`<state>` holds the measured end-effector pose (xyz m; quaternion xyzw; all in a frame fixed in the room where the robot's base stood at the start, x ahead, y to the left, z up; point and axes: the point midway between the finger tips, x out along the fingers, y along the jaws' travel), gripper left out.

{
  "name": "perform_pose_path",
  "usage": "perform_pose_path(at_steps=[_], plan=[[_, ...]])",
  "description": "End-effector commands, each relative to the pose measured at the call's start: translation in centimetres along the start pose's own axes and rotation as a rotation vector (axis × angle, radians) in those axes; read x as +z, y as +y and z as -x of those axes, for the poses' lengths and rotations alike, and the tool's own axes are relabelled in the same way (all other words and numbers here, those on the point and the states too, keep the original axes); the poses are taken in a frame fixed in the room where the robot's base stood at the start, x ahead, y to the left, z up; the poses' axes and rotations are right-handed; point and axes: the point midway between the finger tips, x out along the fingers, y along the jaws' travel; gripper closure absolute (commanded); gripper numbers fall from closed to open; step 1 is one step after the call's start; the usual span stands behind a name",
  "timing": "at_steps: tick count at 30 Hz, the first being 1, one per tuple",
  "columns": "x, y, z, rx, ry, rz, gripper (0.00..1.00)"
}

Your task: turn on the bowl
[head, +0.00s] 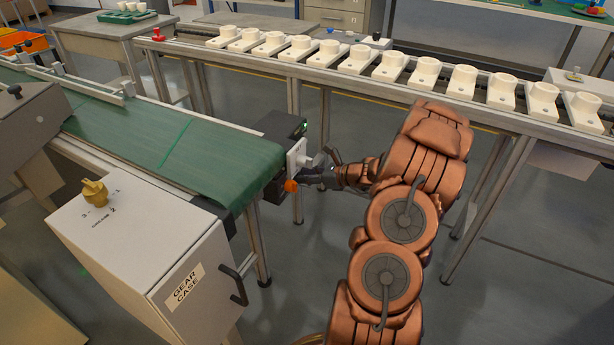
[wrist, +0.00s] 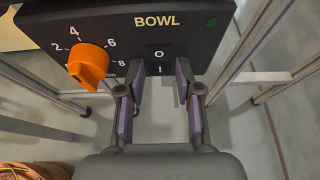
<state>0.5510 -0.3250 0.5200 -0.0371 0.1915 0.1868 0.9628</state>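The bowl's control box (wrist: 110,25) is a dark panel labelled BOWL in the wrist view. Its switch (wrist: 158,62), marked O above I, sits at the panel's lower middle. An orange dial (wrist: 89,65) with numbers is to its left, and a green lamp (wrist: 211,23) is at upper right. My gripper (wrist: 158,92) is open and empty, its fingers to either side of the switch. Contact cannot be told. In the head view the box (head: 284,129) is at the conveyor's end, with my gripper (head: 318,175) close to its face. The bowl itself is not identifiable.
A green conveyor (head: 170,150) runs left of the box. A white gear case cabinet (head: 150,255) stands in front of it. A long rail of white cup-like fixtures (head: 387,66) runs behind my arm. Grey floor is clear at lower right.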

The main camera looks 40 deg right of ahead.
Motion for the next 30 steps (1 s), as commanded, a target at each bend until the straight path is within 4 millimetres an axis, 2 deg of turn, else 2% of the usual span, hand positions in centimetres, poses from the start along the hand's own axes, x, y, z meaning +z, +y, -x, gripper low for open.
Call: perform_pose_path(at_steps=[1,9,30], plan=[[0.0,0.0,0.0,0.0,0.0,0.0,0.74],[0.0,0.0,0.0,0.0,0.0,0.0,1.0],[1.2,-0.2,-0.3,0.008,-0.092,0.004,1.0]])
